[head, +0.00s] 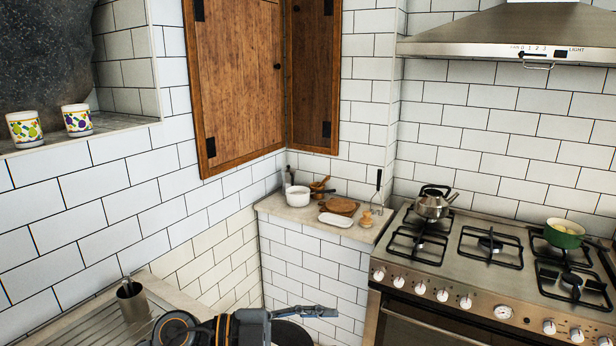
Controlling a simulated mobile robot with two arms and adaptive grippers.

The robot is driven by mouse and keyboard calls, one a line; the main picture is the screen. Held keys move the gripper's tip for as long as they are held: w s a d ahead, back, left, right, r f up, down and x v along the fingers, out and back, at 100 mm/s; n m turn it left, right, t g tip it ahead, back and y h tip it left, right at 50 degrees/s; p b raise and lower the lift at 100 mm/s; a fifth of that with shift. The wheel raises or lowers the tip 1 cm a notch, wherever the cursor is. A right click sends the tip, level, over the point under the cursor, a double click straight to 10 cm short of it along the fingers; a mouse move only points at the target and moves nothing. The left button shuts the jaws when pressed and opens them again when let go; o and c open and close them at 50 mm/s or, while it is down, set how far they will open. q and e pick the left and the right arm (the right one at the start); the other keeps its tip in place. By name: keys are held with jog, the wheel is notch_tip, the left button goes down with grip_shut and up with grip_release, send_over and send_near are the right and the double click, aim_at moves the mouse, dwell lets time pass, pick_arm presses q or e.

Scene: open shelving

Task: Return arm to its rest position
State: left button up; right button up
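My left arm comes in from the lower left at the bottom edge of the head view, with dark links and orange bands. Its gripper (322,312) points to the right, in front of the white tiled side of the corner counter. The fingers are seen edge-on and small, so I cannot tell whether they are open or shut. No object shows in them. My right gripper is not in view.
A metal cup (132,299) stands on the ribbed drainboard (90,325) left of the arm. The corner counter (290,207) holds a white pot (298,196) and boards. The stove (455,260) at right carries a kettle (432,206) and a green pot (564,234).

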pick_arm(q)
jog(key=w+a+r+n+t+y, duration=0.35)
jog(key=a+r+n+t, duration=0.35)
jog(key=n+t, duration=0.8)
jog(key=s+a+f+n+g+y, duration=0.25)
jog(key=a+f+n+y, duration=0.75)
jog(key=a+f+y, duration=0.65)
jog(key=s+f+m+g+h, duration=0.1)
jog(key=s+f+g+h, duration=0.1)
jog(key=s+f+g, duration=0.75)
jog(key=s+f+g+h, duration=0.2)
jog(key=s+f, duration=0.5)
jog(key=s, duration=0.7)
notch_tip(320, 180, down, 33)
jog(key=s+d+g+b, duration=0.1)
jog(key=s+b, duration=0.1)
jog(key=b, duration=0.4)
jog(key=s+a+f+g+b, duration=0.1)
jog(key=s+a+f+b, duration=0.2)
jog(key=s+f, duration=1.3)
notch_tip(320, 180, down, 4)
jog(key=shift+s+m+y+b, duration=0.3)
jog(key=shift+s+b, duration=0.05)
jog(key=shift+b, duration=0.15)
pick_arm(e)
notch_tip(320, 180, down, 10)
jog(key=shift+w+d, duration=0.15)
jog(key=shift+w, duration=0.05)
